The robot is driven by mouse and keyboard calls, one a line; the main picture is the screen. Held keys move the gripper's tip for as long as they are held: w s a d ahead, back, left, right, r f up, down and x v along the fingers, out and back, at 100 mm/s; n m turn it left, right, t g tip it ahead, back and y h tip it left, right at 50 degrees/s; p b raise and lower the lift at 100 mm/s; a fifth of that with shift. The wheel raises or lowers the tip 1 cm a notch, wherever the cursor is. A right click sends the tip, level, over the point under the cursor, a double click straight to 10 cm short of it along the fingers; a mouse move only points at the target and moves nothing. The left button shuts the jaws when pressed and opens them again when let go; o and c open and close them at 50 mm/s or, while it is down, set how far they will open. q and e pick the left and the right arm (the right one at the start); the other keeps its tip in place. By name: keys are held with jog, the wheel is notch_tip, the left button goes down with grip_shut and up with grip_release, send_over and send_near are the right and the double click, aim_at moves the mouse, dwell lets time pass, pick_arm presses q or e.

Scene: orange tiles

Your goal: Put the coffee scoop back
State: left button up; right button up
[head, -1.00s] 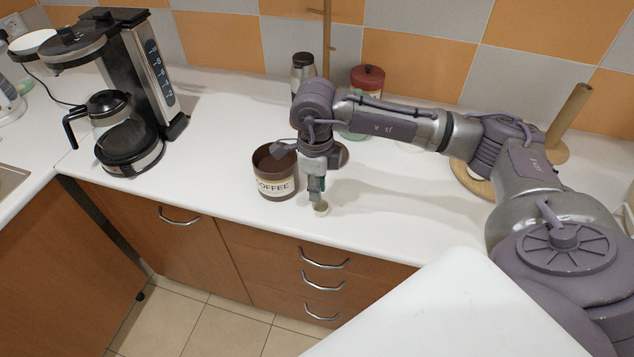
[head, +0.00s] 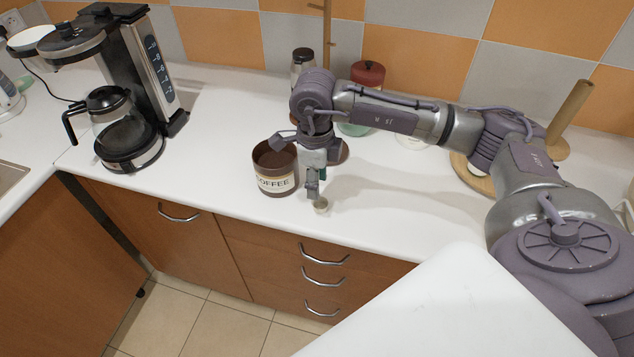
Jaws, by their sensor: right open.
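A brown canister labelled COFFEE (head: 275,183) stands open on the white counter, left of my right gripper. A small pale scoop (head: 321,205) is on the counter near its front edge, just below my right gripper. My right gripper (head: 314,192) points down, open, with its fingertips right above or beside the scoop. I cannot tell whether they touch it. The scoop's handle is mostly hidden by the gripper. My left gripper is not in view.
A coffee maker with a glass pot (head: 110,115) stands at the back left. A dark flask (head: 303,62) and a red-lidded jar (head: 367,76) stand behind my right arm. A wooden holder (head: 570,110) is at the right. The counter between coffee maker and canister is clear.

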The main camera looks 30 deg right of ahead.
notch_tip(320, 180, up, 10)
jog(key=shift+w+a+f+b, duration=0.1)
jog(key=shift+b, duration=1.05)
jog(key=shift+r, duration=0.6)
